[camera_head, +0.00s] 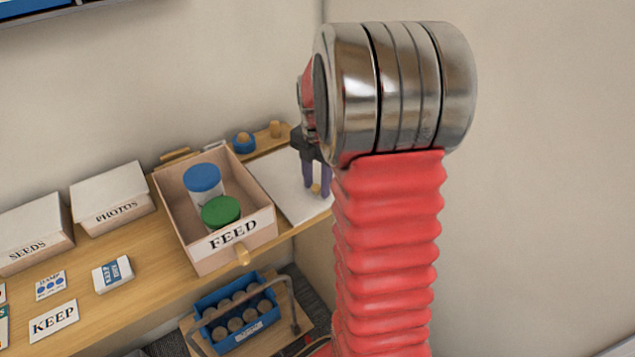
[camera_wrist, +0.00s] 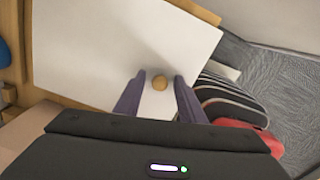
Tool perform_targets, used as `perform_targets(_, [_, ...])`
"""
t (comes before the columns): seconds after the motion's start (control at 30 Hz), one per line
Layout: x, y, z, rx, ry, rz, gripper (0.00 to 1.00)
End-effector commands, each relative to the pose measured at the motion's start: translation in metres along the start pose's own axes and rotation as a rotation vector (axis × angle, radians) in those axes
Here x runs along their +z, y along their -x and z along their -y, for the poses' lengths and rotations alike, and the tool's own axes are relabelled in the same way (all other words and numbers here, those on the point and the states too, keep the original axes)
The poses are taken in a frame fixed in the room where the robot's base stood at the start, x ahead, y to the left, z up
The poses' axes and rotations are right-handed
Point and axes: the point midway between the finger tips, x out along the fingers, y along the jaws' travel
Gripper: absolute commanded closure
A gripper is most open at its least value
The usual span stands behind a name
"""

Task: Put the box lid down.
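The white box lid (camera_head: 285,187) with a small wooden knob (camera_head: 316,188) lies flat, as far as I can see, on the wooden shelf, right of the open FEED box (camera_head: 207,247). The lid fills much of the wrist view (camera_wrist: 105,45). My gripper (camera_head: 317,191) points down at the knob. In the wrist view its dark fingers (camera_wrist: 160,76) stand on either side of the knob (camera_wrist: 160,82), with a gap showing at each side. It is open and empty. My wrist and red sleeve hide the lid's right end in the head view.
The FEED box holds a blue-capped jar (camera_head: 203,180) and a green-capped jar (camera_head: 221,213). The lidded PHOTOS box (camera_head: 112,198) and SEEDS box (camera_head: 34,233) stand to its left. A blue crate (camera_head: 240,318) of jars sits below the shelf edge.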

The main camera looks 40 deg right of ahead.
Motion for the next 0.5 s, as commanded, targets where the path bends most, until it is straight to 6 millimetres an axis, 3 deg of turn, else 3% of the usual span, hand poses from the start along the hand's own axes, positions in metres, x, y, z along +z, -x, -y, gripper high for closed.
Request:
perform_targets(0.17, [0.0,0.013,-0.001,0.001,0.0,0.001,0.64])
perform_targets(0.5, [0.0,0.069,-0.001,0.003,0.001,0.003,0.64])
